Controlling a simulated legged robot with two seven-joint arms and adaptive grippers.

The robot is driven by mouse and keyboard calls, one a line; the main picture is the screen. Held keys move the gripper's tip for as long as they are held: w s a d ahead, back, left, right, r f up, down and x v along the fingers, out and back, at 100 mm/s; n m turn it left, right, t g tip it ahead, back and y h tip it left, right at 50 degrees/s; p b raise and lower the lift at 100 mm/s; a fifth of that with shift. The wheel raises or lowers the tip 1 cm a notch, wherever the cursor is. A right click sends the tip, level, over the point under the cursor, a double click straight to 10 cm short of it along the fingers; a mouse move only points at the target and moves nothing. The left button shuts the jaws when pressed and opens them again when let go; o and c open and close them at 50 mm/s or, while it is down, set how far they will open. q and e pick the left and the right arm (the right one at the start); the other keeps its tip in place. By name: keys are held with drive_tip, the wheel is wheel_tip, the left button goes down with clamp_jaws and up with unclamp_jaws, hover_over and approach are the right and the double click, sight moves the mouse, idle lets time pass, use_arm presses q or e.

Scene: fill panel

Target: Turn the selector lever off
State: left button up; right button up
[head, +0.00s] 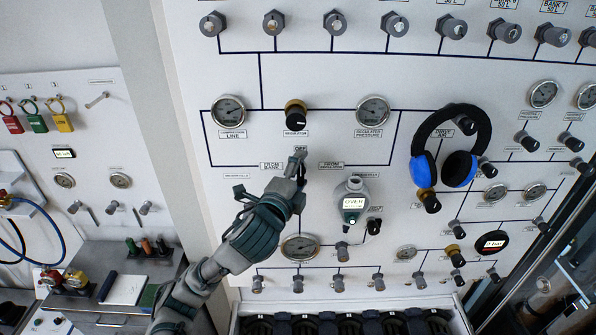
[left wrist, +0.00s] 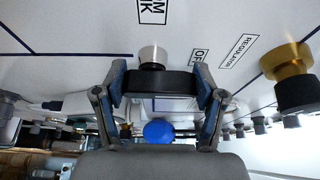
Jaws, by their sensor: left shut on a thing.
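The selector lever (left wrist: 160,83) is a black bar on a round metal hub (left wrist: 152,56) on the white panel. In the left wrist view it lies across the picture between the two fingers of my left gripper (left wrist: 162,92), which is shut on it. The OFF label (left wrist: 199,60) is to the right of the hub, and a FROM BANK label (left wrist: 152,10) is above it. In the head view my left gripper (head: 298,162) is at the panel just below the OFF label (head: 300,149) and hides most of the lever. My right gripper is not in view.
The regulator knob (head: 296,114) is above my gripper, between two gauges (head: 229,111) (head: 373,111). A grey device with an OVER display (head: 351,202) is to the right, and blue headphones (head: 453,150) hang farther right. A gauge (head: 300,246) is below.

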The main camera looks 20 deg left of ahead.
use_arm(q)
drive_tip(key=o, duration=1.2)
drive_tip(key=shift+d+f, duration=0.2)
drive_tip(key=shift+f, duration=0.15)
drive_tip(key=shift+c, duration=0.2)
drive_tip(key=shift+r, duration=0.15)
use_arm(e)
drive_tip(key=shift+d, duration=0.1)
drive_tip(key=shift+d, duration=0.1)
use_arm(q)
drive_tip(key=shift+s+r, duration=0.1)
drive_tip(key=shift+s, duration=0.1)
drive_tip(key=s+a, duration=0.1)
drive_tip(key=s, duration=0.6)
drive_tip(key=shift+d, duration=0.1)
